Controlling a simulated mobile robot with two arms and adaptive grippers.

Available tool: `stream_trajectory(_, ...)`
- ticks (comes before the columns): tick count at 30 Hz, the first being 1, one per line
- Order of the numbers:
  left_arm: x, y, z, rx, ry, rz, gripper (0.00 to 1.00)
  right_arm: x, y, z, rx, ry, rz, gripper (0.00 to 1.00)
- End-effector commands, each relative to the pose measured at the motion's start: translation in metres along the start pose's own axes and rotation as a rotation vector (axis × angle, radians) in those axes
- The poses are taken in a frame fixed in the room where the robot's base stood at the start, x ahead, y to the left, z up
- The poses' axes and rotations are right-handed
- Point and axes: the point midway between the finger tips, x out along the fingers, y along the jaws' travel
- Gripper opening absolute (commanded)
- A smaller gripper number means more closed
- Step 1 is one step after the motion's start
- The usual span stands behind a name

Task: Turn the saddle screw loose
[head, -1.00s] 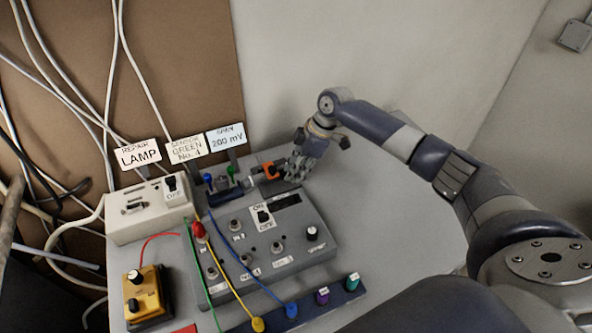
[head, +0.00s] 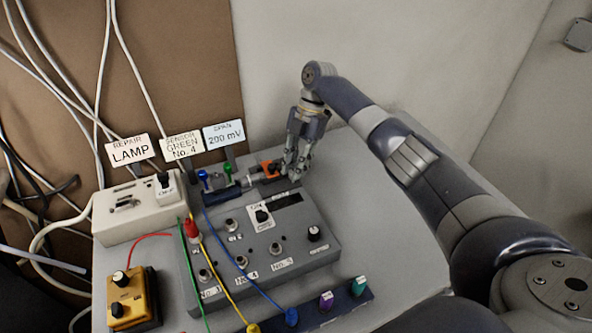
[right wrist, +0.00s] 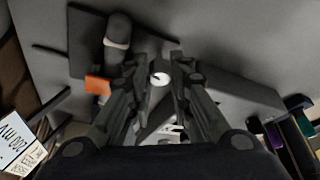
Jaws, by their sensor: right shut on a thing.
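The saddle screw (right wrist: 160,79) shows in the right wrist view as a small pale round head with a dark mark, between my fingertips. My right gripper (head: 293,174) points down at the back of the bench, just right of an orange part (head: 267,169). In the right wrist view my right gripper (right wrist: 158,78) has its fingers on both sides of the screw, shut on it; the exact contact is hard to see. In the head view the fingers hide the screw. My left gripper is not in view.
A grey control box (head: 270,252) with knobs and a switch stands in front of my right gripper. A white box (head: 130,215), label cards and a yellow box (head: 133,297) are at left. Coloured cables cross the bench. The bench right of the control box is clear.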

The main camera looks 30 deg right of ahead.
Motion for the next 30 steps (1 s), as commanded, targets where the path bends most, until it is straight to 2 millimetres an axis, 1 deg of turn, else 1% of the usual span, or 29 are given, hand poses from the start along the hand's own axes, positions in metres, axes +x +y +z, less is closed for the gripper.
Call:
stream_trajectory(1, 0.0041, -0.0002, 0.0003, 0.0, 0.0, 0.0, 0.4, 0.0017, 0.0016, -0.0001, -0.021, 0.0, -0.006, 0.0)
stream_trajectory(9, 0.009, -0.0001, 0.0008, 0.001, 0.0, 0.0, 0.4, 0.0006, 0.0015, -0.0003, -0.089, 0.0, -0.036, 0.0)
stream_trajectory(23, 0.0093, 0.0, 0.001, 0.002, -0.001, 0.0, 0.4, 0.0001, 0.0014, -0.0004, -0.101, -0.001, -0.042, 0.0)
stream_trajectory(24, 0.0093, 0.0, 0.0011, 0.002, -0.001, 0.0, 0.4, 0.0001, 0.0014, -0.0004, -0.101, -0.001, -0.042, 0.24)
stream_trajectory(26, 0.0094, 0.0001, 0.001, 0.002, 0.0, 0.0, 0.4, 0.0001, 0.0014, -0.0003, -0.101, -0.001, -0.041, 0.38)
stream_trajectory(27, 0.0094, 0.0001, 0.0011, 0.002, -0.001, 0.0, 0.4, 0.0002, 0.0013, -0.0003, -0.101, -0.001, -0.041, 0.4)
stream_trajectory(30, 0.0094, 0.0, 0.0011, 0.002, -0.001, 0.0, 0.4, 0.0002, 0.0013, -0.0002, -0.1, -0.001, -0.041, 0.4)
